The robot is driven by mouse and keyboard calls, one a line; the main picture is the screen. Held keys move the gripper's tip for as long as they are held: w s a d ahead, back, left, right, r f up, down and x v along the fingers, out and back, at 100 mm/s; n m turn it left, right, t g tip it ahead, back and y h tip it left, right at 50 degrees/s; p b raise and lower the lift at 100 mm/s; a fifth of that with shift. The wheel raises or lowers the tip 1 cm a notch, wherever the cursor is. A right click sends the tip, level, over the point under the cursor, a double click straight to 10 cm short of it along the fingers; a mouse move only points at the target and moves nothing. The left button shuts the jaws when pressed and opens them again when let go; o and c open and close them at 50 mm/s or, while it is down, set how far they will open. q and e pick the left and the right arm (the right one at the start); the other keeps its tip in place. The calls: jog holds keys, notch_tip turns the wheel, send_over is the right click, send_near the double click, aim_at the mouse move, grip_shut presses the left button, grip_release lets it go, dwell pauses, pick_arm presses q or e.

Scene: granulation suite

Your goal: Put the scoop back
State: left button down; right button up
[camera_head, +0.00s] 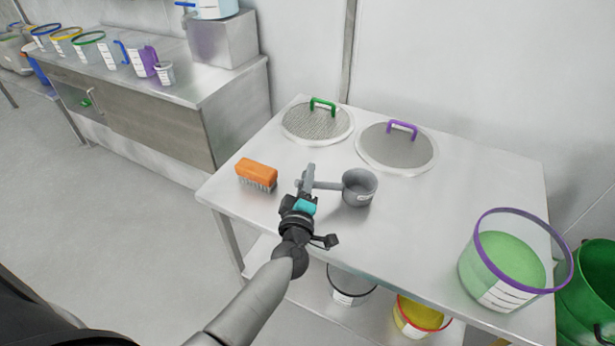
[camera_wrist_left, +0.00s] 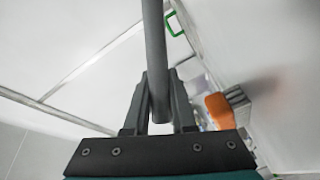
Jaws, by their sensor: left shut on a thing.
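The scoop (camera_head: 360,188) is a grey metal cup with a straight handle pointing left. It is over the steel table (camera_head: 420,210), right of the orange brush; I cannot tell whether it touches the tabletop. My left gripper (camera_head: 307,182) is shut on the scoop's handle near its end. In the left wrist view the grey handle (camera_wrist_left: 154,50) runs between the two fingers of my left gripper (camera_wrist_left: 158,105), and the cup is out of that view. My right gripper is not in view.
An orange brush (camera_head: 257,172) lies left of my gripper. Two round sieves with a green handle (camera_head: 317,121) and a purple handle (camera_head: 397,147) lie behind the scoop. A purple-rimmed tub of green powder (camera_head: 510,262) stands at the right. The table's front middle is clear.

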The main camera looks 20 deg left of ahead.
pick_arm(q)
jog(key=c, duration=0.7)
grip_release()
jog(key=shift+f, duration=0.15)
jog(key=shift+c, duration=0.2)
jog(key=shift+r, duration=0.2)
jog(key=p+v, duration=0.1)
jog(key=v, duration=1.1)
